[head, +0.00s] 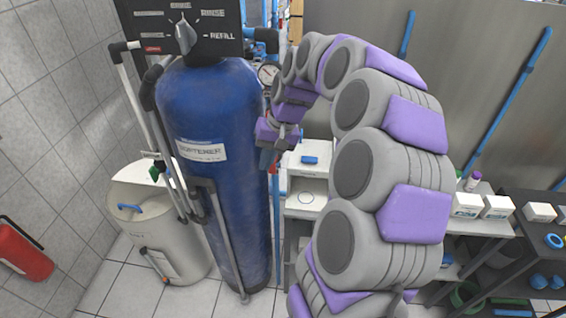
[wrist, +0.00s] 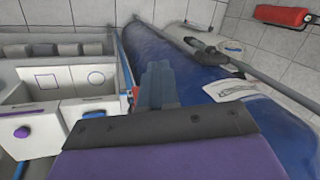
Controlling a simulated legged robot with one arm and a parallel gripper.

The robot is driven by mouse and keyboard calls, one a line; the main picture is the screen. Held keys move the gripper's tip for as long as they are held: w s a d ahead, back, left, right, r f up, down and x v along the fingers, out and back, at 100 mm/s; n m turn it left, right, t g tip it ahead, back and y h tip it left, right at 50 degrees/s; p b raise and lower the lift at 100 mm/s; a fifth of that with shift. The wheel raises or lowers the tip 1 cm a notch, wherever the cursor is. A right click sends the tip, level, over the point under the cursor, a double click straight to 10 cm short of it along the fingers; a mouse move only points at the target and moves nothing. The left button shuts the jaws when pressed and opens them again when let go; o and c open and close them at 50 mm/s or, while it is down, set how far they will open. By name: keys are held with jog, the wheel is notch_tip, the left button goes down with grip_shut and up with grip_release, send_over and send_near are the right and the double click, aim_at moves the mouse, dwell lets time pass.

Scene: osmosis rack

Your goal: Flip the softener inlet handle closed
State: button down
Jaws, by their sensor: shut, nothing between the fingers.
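The softener is a tall blue tank (head: 212,120) with a white label, standing left of centre in the head view; its blue side also fills the middle of the wrist view (wrist: 190,60). My gripper (head: 267,160) is at the tank's right side, pointing down, with its fingers shut and empty. In the wrist view my gripper's fingers (wrist: 158,72) lie in front of the tank. A small red part (wrist: 136,92) shows just left of the fingers, partly hidden by them; it may be a valve handle. I cannot tell which part is the inlet handle.
A control head (head: 182,30) with a dial tops the tank. Grey pipes (head: 130,90) run down its left side, and a pressure gauge (head: 268,74) is at its upper right. A cream brine tank (head: 160,225) stands left. White boxes (head: 306,190) stand right of my gripper.

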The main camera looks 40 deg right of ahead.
jog(key=d+f+m, duration=0.1)
jog(key=d+m, duration=0.1)
jog(key=d, duration=0.6)
jog(key=d+f+m+t, duration=0.1)
jog(key=d+f, duration=0.1)
jog(key=d, duration=0.5)
jog(key=shift+w+d+f+m+p, duration=0.25)
jog(key=shift+d+f+m+p, duration=0.05)
jog(key=shift+d+m+p, duration=0.1)
jog(key=shift+a+f, duration=0.1)
jog(key=w+a+f+b, duration=0.1)
jog(key=w+a+f, duration=0.4)
jog(key=f, duration=0.4)
jog(key=shift+w+a, duration=0.15)
jog(key=shift+w, duration=0.2)
jog(key=shift+w+f+t, duration=0.1)
jog(key=shift+f+t, duration=0.05)
jog(key=shift+t, duration=0.15)
jog(key=shift+b, duration=0.3)
